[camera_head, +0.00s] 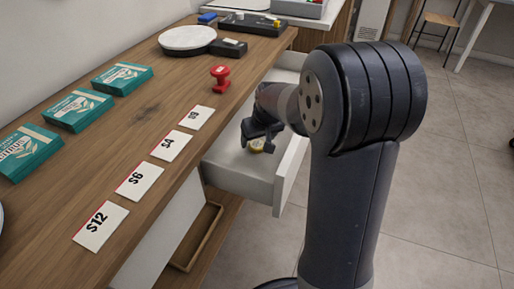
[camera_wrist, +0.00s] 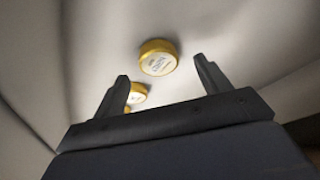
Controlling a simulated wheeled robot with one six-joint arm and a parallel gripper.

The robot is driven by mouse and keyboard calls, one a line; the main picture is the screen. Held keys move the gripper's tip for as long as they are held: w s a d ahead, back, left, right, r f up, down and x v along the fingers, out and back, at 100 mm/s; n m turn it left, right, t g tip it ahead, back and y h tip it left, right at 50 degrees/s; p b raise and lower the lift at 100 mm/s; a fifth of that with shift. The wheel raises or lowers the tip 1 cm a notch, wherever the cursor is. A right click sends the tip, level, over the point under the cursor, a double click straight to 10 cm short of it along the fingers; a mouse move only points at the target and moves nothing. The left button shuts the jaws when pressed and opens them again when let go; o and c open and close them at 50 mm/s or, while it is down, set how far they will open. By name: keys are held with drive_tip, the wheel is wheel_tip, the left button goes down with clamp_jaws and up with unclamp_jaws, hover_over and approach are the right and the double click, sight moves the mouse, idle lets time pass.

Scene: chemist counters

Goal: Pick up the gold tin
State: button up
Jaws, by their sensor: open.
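A round gold tin (camera_wrist: 158,58) with a pale printed label lies on the floor of an open white drawer, ahead of and between my fingertips in the wrist view. A second gold tin (camera_wrist: 137,94) shows beside my left finger, partly hidden by it, with a bit more gold just below it. My gripper (camera_wrist: 163,82) is open and empty, apart from the first tin. In the head view, my gripper (camera_head: 262,140) is over the open drawer (camera_head: 237,182), and one gold tin (camera_head: 256,147) shows just beneath it; the rest is hidden by my arm.
The wooden counter (camera_head: 130,150) runs along the left, with teal boxes (camera_head: 78,109), white labelled cards (camera_head: 133,182), a red stamp-like object (camera_head: 220,78) and a round white-topped device (camera_head: 187,39). The drawer's front wall (camera_head: 291,170) stands close to my arm. Open floor lies right.

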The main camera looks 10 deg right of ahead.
sight(257, 146)
drive_tip(key=x, duration=0.2)
drive_tip(key=shift+w+f, duration=0.1)
drive_tip(key=shift+f, duration=0.3)
drive_tip(key=shift+c, duration=0.4)
drive_tip(key=c, duration=1)
drive_tip(key=shift+r, duration=0.15)
